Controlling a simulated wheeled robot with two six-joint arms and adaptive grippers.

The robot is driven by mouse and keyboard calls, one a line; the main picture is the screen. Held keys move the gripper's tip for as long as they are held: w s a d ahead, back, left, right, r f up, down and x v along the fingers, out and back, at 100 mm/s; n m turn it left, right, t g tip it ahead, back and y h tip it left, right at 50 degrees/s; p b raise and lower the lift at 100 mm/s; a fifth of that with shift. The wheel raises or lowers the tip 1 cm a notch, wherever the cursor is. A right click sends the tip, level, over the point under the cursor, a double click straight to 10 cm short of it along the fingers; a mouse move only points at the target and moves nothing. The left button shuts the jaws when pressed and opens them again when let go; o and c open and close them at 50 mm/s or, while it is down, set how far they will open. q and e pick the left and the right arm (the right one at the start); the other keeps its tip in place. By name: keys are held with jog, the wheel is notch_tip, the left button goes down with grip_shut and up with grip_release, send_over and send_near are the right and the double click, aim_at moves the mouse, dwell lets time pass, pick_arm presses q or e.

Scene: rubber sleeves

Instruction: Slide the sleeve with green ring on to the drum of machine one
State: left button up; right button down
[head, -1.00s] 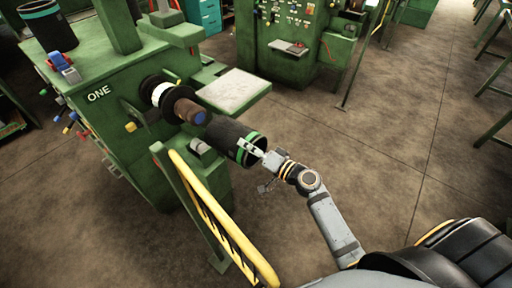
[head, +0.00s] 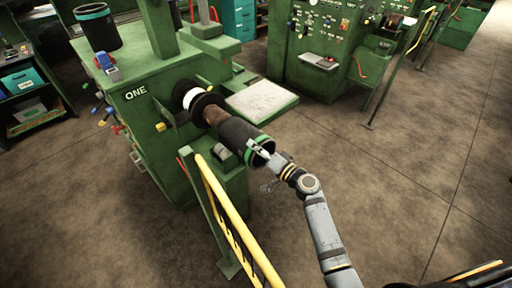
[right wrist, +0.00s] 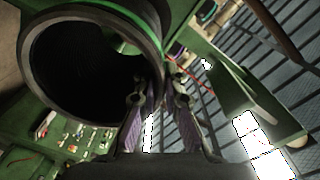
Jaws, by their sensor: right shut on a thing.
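Machine one (head: 150,125) is green, marked "ONE", with a brown drum (head: 213,113) pointing right and toward me from a black and white flange. The black sleeve with the green ring (head: 238,134) is in line with the drum in the head view. It hides the drum's blue end; I cannot tell whether it is around the tip or just in front. My right gripper (head: 265,154) is shut on the sleeve's near rim. In the right wrist view the sleeve's open mouth (right wrist: 92,70) is beside the fingers (right wrist: 160,102), with a green patch inside. My left gripper is out of view.
Another black sleeve with a teal ring (head: 97,28) stands on top of machine one. A yellow handrail (head: 232,215) runs in front of the machine, left of my right arm. The floor at right is clear.

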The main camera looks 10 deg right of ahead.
aim_at(243, 135)
jog(key=shift+b+x, duration=1.75)
jog(key=shift+x, duration=1.05)
jog(key=shift+w+a+r+b, duration=0.1)
jog(key=shift+w+r+b, duration=0.2)
jog(key=shift+w, duration=0.3)
jog(key=shift+f+t, duration=0.1)
jog(key=shift+t, duration=0.2)
